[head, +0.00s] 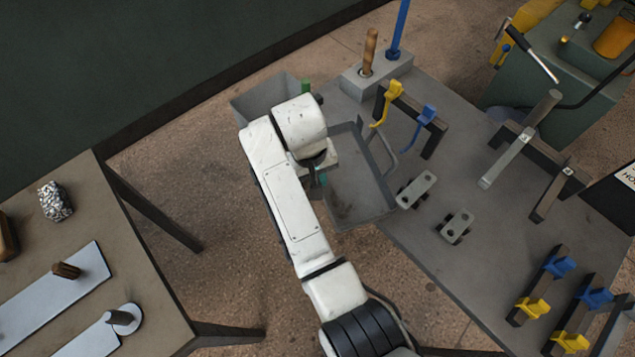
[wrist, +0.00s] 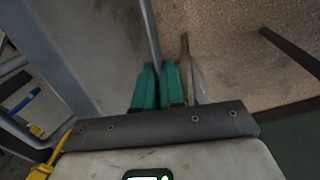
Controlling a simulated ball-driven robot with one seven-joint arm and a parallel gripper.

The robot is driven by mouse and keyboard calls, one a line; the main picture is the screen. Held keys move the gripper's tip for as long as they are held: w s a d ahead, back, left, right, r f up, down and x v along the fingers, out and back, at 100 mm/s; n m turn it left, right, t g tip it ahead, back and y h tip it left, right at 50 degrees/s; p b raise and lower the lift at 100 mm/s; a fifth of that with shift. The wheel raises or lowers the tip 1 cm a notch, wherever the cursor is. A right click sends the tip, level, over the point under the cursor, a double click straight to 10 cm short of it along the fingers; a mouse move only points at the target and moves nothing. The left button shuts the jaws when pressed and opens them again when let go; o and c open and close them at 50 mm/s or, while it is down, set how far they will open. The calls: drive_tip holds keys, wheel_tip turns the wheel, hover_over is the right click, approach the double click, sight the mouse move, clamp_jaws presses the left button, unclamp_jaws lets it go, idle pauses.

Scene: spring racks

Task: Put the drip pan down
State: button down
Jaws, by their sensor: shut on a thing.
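The drip pan (head: 365,190) is a shallow grey tray with a loop handle on its far right side. It lies over the left edge of the grey workbench (head: 460,120), partly beyond that edge. I cannot tell whether it touches the bench top. My gripper (head: 318,180) is at the pan's left wall, partly hidden by my white arm. In the wrist view its teal fingers (wrist: 160,88) are closed on the rim of the pan, whose grey inside (wrist: 95,45) fills the left.
Two small grey blocks with holes (head: 415,190) (head: 456,226) sit close right of the pan. Blue and yellow hooks on a dark rack (head: 410,108) stand behind it. A grey bin (head: 262,100) is beyond my arm. A brown table (head: 95,230) stands at left, with floor between.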

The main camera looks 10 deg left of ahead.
drive_tip(key=shift+f, duration=1.4)
drive_tip(key=shift+f, duration=0.1)
drive_tip(key=c, duration=1.2)
unclamp_jaws()
drive_tip(key=shift+c, duration=0.2)
